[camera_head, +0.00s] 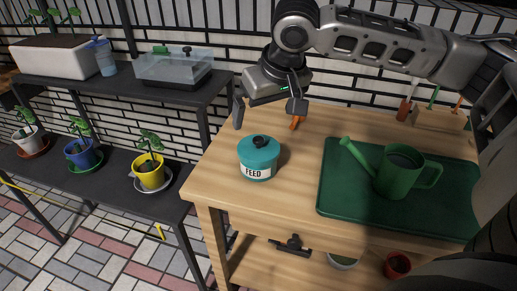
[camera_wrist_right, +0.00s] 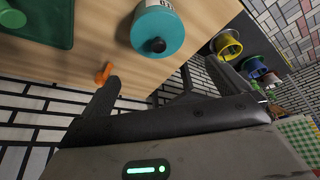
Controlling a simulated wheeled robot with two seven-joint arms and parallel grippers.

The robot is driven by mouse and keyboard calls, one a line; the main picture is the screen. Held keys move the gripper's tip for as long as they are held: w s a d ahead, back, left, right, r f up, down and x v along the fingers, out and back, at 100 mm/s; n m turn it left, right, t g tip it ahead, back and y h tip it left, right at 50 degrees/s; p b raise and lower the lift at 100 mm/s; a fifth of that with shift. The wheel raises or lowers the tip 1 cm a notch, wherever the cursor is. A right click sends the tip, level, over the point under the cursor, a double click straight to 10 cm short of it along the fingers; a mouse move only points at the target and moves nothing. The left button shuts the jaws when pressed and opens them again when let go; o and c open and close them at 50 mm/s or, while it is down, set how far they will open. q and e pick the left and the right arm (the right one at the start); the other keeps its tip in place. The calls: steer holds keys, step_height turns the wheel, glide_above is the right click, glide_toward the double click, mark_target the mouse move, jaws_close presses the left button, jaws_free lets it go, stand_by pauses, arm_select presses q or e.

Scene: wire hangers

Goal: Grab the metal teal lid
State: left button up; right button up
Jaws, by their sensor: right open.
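The teal lid (camera_head: 268,151) with a black knob sits on a canister (camera_head: 257,173) labelled FEED, upright near the left end of the wooden table. In the right wrist view the lid (camera_wrist_right: 170,28) is at the top middle, with its knob facing the camera. My right gripper (camera_head: 268,107) is open and empty. It hangs above the back of the table, behind and higher than the lid, apart from it. In the right wrist view its two fingers (camera_wrist_right: 167,76) are spread wide, with the lid beyond them. My left gripper is in neither view.
A green watering can (camera_head: 399,172) stands on a green tray (camera_head: 335,205) to the right. A small orange object (camera_head: 296,122) lies behind the canister. A dark shelf with potted plants (camera_head: 150,172) is at the left. Bare wood surrounds the canister.

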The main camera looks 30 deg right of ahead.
mark_target(259, 138)
steer(key=x, duration=0.5)
steer(key=shift+b+x, duration=0.65)
steer(key=shift+x, duration=1.95)
steer(key=shift+s+d, duration=0.1)
steer(key=shift+s, duration=0.05)
steer(key=c, duration=0.6)
